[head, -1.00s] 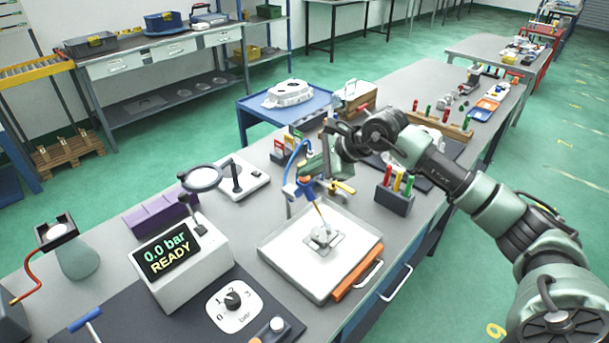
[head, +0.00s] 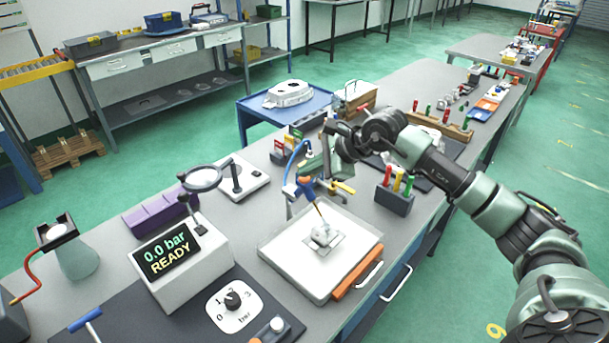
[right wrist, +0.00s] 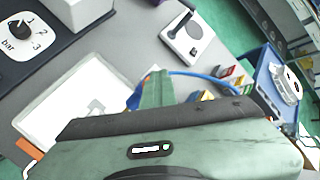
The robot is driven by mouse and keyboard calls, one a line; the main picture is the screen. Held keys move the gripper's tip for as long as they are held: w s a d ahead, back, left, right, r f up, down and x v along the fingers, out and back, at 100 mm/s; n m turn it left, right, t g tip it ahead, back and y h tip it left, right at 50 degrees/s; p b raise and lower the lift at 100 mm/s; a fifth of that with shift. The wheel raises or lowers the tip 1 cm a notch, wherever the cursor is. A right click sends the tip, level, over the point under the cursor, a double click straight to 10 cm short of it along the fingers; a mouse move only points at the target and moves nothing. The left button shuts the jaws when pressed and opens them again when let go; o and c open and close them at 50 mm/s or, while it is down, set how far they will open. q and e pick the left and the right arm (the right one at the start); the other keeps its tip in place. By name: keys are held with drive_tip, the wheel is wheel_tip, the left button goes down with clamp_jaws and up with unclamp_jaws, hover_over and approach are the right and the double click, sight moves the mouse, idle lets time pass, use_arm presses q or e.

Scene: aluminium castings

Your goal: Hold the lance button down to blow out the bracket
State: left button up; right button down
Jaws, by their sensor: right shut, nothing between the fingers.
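The small pale metal bracket (head: 322,235) lies on a grey patch in the white tray (head: 285,252). The blue lance (head: 306,187) stands over the tray, with its thin nozzle angled down toward the bracket and a blue hose behind it. My right gripper (head: 312,178) is shut and empty, pointing down at the lance's upper end. I cannot tell whether it touches the button, which is hidden. In the right wrist view, my gripper's green body covers most of the lance; part of the tray (right wrist: 48,110) shows. My left gripper is out of view.
The display box (head: 180,275) reads 0.0 bar READY, beside a pressure dial (head: 233,300). A magnifier (head: 203,179) stands behind. A holder of coloured tools (head: 394,200) is right of the tray, below my right arm.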

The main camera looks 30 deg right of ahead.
sight(308, 179)
idle(0.3)
drive_tip(key=shift+r+p, duration=0.45)
drive_tip(key=shift+r, duration=0.5)
wheel_tip(308, 179, up, 5)
drive_tip(key=p, duration=0.2)
drive_tip(key=shift+p, duration=0.3)
